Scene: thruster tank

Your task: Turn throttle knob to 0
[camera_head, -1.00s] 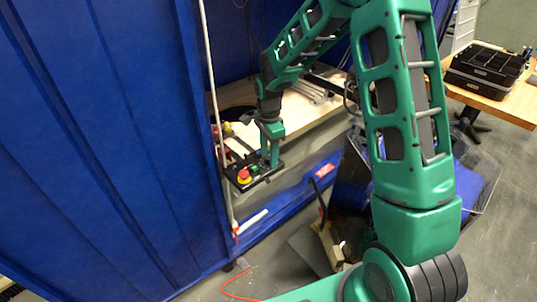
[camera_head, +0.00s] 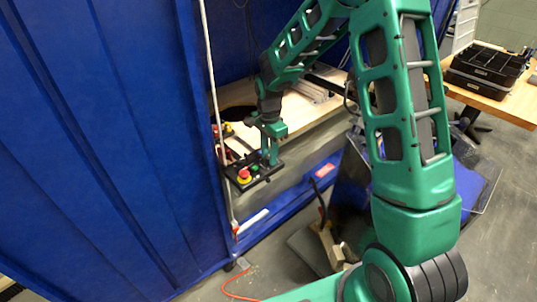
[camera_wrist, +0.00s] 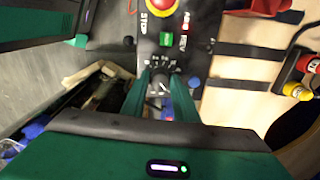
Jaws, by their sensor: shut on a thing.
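A black control panel (camera_head: 264,175) sits at the front edge of the wooden bench. In the wrist view the throttle knob's dial (camera_wrist: 159,87) shows small white marks on black, between my fingers. The knob is mostly hidden by the fingers, and its exact setting cannot be read. My gripper (camera_head: 271,163) points down onto the panel and is shut on the knob; it also shows in the wrist view (camera_wrist: 162,80).
A red stop button (camera_head: 244,175) on a yellow base and a green button (camera_head: 254,168) are close beside the gripper. A red rocker switch (camera_wrist: 184,20) is near the knob. A blue tarp wall (camera_head: 110,150) stands to the left. Red and yellow plugs (camera_wrist: 305,75) lie at the right.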

